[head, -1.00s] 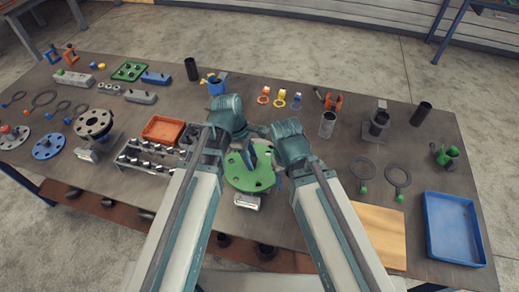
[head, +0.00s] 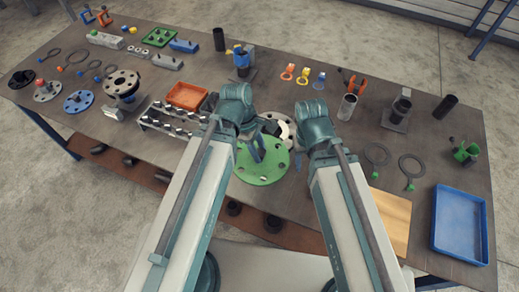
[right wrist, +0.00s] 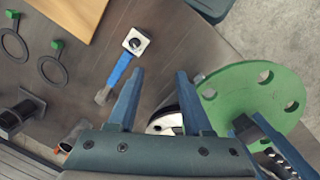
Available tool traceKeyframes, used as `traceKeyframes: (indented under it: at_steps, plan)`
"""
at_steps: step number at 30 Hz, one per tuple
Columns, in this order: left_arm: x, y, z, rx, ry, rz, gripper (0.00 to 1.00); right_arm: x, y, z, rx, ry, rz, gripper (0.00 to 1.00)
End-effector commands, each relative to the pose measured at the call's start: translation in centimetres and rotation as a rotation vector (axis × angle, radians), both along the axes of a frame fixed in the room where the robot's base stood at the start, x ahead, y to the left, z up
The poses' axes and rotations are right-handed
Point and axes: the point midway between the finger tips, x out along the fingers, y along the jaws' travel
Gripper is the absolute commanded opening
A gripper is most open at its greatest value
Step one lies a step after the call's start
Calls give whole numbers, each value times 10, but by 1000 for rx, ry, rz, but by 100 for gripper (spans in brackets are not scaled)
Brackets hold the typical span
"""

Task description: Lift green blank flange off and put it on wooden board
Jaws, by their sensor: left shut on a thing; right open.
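The green blank flange (head: 262,168) is a round disc with holes around it. My left gripper (head: 254,150) is shut on it and holds it on the near side of a pale round flange face (head: 284,124). The disc also shows at the right of the right wrist view (right wrist: 222,92), tilted, with my left gripper's fingers against it. My right gripper (head: 298,158) is open and empty, right of the disc and apart from it; its fingers show in the right wrist view (right wrist: 157,92). The wooden board (head: 392,222) lies bare at front right, partly behind my right arm.
A blue tray (head: 436,222) stands right of the board. Two dark rings with green tabs (head: 411,166) lie behind the board. A blue-handled tool (right wrist: 120,70) lies on the table near my right gripper. An orange tray (head: 187,95) and a metal rack (head: 165,122) stand left.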

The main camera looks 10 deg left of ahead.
Motion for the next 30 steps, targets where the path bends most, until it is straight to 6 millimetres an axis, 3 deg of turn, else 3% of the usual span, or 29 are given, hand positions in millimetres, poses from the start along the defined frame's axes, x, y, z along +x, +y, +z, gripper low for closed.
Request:
traceKeyframes:
  at_steps: [30]
  plan:
    - [0,0,46,-1,0,0,0,0,0,46,0,0,0,50]
